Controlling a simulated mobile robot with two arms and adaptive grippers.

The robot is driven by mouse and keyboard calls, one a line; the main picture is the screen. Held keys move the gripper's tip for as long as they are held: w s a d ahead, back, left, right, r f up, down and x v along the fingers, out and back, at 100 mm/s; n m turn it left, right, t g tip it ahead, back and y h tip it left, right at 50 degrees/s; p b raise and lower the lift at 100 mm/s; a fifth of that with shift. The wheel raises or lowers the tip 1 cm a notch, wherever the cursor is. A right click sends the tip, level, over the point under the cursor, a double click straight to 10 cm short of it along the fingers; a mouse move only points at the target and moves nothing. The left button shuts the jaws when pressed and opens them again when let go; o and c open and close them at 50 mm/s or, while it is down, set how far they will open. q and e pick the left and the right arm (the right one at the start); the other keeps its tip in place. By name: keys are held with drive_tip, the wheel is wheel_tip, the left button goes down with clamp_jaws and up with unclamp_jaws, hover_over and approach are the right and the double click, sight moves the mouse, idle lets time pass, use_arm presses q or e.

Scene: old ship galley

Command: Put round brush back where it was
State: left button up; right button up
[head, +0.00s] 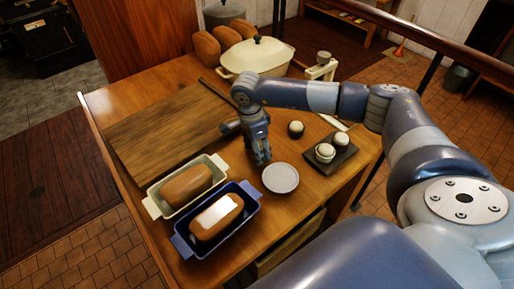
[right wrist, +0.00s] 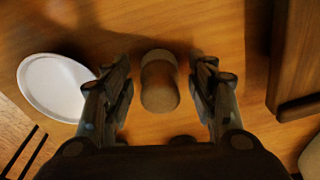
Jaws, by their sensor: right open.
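A brown, rounded cylindrical object (right wrist: 160,82), which looks like the round brush, stands on the wooden table between the spread fingers of my right gripper (right wrist: 162,88) in the right wrist view. Clear gaps show on both sides of it. In the head view my right gripper (head: 258,150) points down at the table, between the cutting board (head: 150,130) and a small white plate (head: 280,178). The brush is hidden behind the gripper there. The left gripper is not in view.
A cream loaf dish (head: 152,207) and a blue one (head: 184,247) stand in front. A white lidded pot (head: 257,57) is behind.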

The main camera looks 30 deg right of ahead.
drive_tip(key=shift+r, duration=0.3)
drive_tip(key=r+b, duration=0.1)
drive_tip(key=r, duration=0.2)
drive_tip(key=a+r+b, duration=0.1)
drive_tip(key=r, duration=0.3)
drive_tip(key=r+b, duration=0.1)
drive_tip(key=r, duration=0.2)
drive_tip(key=shift+w+a+r, duration=0.1)
drive_tip(key=shift+a+r, duration=0.05)
drive_tip(key=shift+r, duration=0.65)
